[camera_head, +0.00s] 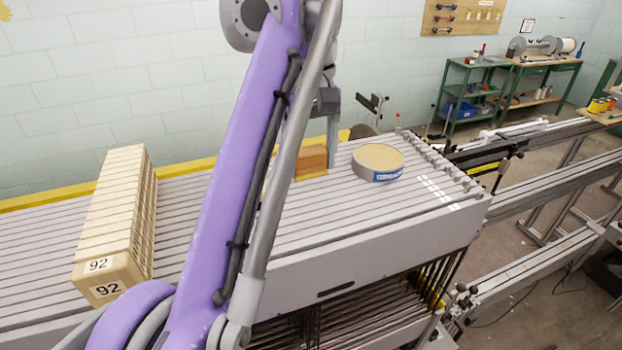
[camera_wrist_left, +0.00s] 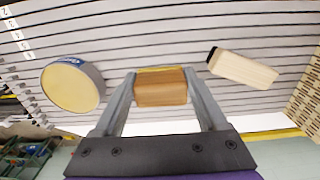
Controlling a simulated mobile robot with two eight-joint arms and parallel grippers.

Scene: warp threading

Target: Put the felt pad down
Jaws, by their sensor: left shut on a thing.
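The felt pad (camera_head: 311,160) looks like a small wooden block with a yellow layer along its lower edge. My left gripper (camera_head: 322,158) reaches down from above and is shut on it. In the left wrist view, the felt pad (camera_wrist_left: 161,88) sits between the two fingers of the left gripper (camera_wrist_left: 160,76). The pad is at or just above the slatted grey top (camera_head: 290,235); I cannot tell whether it touches. My purple left arm hides part of the slats to its left. My right gripper is not in view.
A round tin (camera_head: 378,162) with a blue label stands right of the pad. A pale wooden piece with a black end (camera_wrist_left: 243,68) lies on the pad's other side. A stack of cream blocks marked 92 (camera_head: 118,225) stands at left.

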